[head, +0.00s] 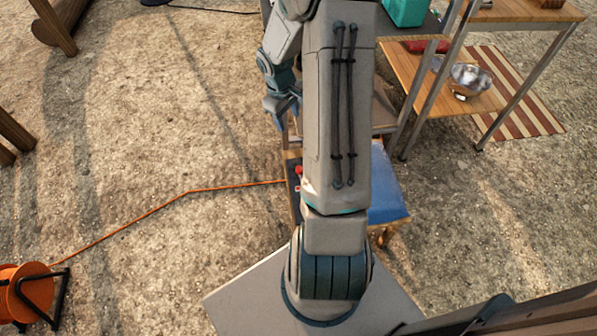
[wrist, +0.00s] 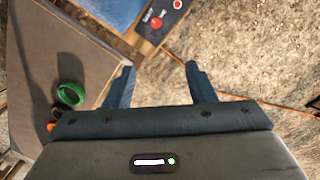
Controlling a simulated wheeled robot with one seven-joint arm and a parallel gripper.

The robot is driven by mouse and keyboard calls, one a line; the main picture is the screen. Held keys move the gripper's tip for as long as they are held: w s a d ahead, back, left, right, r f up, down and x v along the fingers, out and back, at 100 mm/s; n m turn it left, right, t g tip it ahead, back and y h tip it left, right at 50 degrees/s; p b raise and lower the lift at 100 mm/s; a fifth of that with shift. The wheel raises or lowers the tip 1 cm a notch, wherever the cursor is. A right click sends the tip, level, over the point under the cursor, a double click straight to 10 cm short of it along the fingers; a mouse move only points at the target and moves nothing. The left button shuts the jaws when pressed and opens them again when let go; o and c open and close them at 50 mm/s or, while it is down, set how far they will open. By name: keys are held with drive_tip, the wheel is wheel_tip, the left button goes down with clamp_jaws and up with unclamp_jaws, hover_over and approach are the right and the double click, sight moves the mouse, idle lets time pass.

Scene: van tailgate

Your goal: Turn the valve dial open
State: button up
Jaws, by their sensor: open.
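A small dark panel (wrist: 166,17) on a wooden-edged surface carries a red round knob (wrist: 156,22) with pale lettering too small to read. A second red round part (wrist: 177,4) sits near the top edge of the wrist view. I cannot tell for sure which one is the valve dial. A red knob (head: 299,170) shows in the head view just left of my arm. My gripper (wrist: 160,72) is open and empty, with its fingers apart and the panel beyond them, not touching it. In the head view my gripper (head: 281,112) is partly behind my arm.
A green ring (wrist: 70,94) lies on a grey board left of my gripper. An orange cable (head: 185,192) runs from a reel (head: 28,292) to the panel area. A blue surface (head: 388,190) adjoins the panel. A metal bowl (head: 468,79) sits on a shelf at right.

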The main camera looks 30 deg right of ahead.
drive_tip(key=shift+n+y, duration=0.3)
drive_tip(key=shift+y, duration=0.4)
drive_tip(key=d+f+b, duration=0.1)
drive_tip(key=f+b, duration=0.2)
drive_tip(key=f, duration=0.7)
drive_tip(key=d+f+b, duration=0.2)
drive_tip(key=f+b, duration=0.1)
drive_tip(key=f, duration=0.7)
drive_tip(key=w+d+f+b, duration=0.1)
drive_tip(key=f+b, duration=0.2)
drive_tip(key=f, duration=0.7)
drive_tip(key=shift+d+f, duration=0.25)
drive_tip(key=shift+d, duration=0.15)
drive_tip(key=c, duration=1)
